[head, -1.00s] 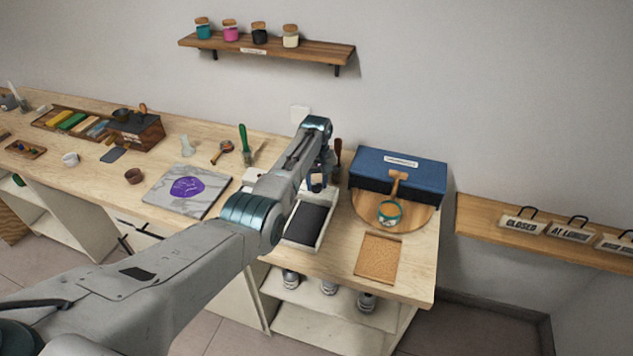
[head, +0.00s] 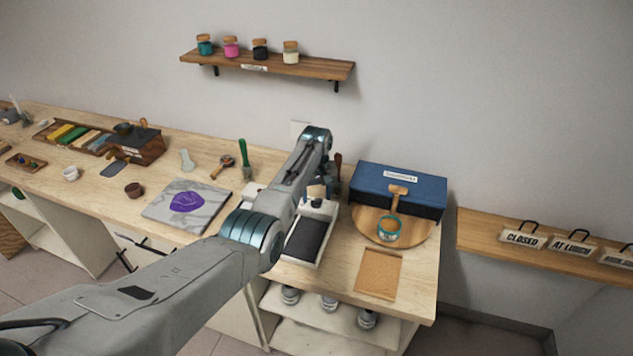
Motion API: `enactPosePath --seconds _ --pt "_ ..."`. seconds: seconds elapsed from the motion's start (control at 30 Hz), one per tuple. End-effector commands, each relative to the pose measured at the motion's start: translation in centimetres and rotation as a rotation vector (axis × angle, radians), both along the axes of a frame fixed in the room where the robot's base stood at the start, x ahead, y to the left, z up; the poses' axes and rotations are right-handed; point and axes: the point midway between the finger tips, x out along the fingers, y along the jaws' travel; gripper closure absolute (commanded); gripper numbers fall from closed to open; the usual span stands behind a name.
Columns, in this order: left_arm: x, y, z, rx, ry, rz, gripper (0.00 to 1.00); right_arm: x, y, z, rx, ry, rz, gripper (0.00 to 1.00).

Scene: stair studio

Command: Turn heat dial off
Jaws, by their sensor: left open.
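I cannot pick out a heat dial in the head view. My left arm crosses the middle of the picture, and its wrist bends down over the workbench (head: 227,172). My left gripper (head: 328,184) is open, behind the forearm and mostly hidden. It is above the back of a white tray with a dark pad (head: 306,240). A small tan-topped piece (head: 315,191) and a white part with a dark knob-like spot (head: 318,204) show close below the gripper; whether it touches them is unclear. My right gripper is out of view.
A blue box (head: 398,187) and a round wooden board (head: 365,229) with a teal-rimmed cup (head: 389,229) stand to the right. A cork-coloured board (head: 379,273) lies in front. A marble slab (head: 187,206) and dark box (head: 135,144) are left. A sign shelf (head: 480,233) is far right.

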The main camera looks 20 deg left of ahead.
Motion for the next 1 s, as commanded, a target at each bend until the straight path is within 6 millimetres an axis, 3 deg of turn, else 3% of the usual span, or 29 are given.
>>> enactPosePath --seconds 0.3,0.5,1.0 --pt "0.1 0.0 5.9 0.000 -0.007 0.000 0.45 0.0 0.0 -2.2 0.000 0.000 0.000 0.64" --pt "0.0 0.0 8.7 0.000 -0.004 0.000 0.45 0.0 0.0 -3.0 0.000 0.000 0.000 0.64" --pt "0.0 0.0 9.6 0.000 -0.001 0.000 0.45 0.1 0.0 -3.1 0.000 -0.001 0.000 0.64"
